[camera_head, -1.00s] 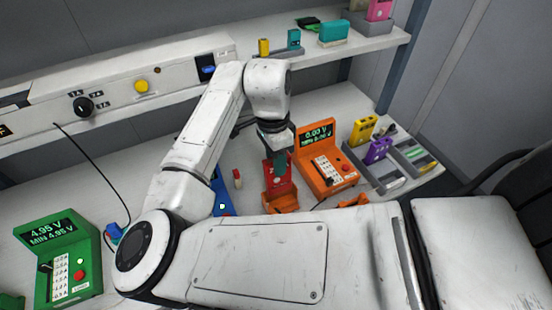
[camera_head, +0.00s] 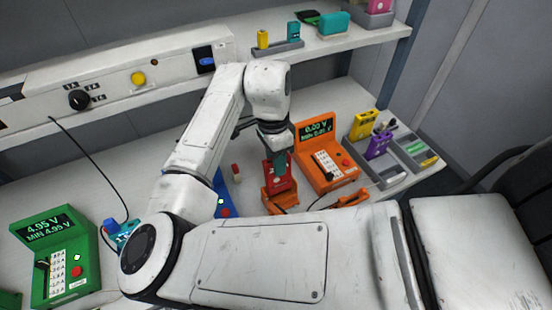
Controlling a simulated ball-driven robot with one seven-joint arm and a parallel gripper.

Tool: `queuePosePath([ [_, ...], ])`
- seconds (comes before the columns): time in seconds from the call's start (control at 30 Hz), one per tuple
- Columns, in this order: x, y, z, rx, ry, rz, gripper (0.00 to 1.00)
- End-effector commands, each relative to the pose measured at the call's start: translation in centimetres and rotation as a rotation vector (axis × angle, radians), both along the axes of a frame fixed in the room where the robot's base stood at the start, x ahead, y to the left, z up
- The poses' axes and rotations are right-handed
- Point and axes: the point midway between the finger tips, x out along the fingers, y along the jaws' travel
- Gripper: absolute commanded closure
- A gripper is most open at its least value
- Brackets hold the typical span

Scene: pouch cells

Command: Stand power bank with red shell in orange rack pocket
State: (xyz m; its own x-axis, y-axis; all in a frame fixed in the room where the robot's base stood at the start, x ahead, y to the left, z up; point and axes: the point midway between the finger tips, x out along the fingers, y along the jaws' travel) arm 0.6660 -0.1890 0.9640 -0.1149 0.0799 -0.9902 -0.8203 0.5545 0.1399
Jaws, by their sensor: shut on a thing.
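The red power bank (camera_head: 279,182) stands upright at the orange rack (camera_head: 281,199), in the middle of the bench. Its lower end is at the rack pocket; how deep it sits I cannot tell. My gripper (camera_head: 278,163) points down from above and is shut on the upper part of the red power bank. The fingers are partly hidden by the wrist and by the power bank.
An orange meter (camera_head: 325,158) stands just right of the rack. A blue rack (camera_head: 221,193) is to the left, and a green meter (camera_head: 57,258) at far left. A grey tray (camera_head: 411,158) with cells is at the right. The shelf (camera_head: 345,43) runs behind.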

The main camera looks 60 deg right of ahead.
Motion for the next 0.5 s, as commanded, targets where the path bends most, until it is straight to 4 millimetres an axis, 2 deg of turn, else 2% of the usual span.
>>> queuePosePath([
  [0.5, -0.14, 0.08, -1.08, 0.0, 0.001, 0.0, 1.0],
])
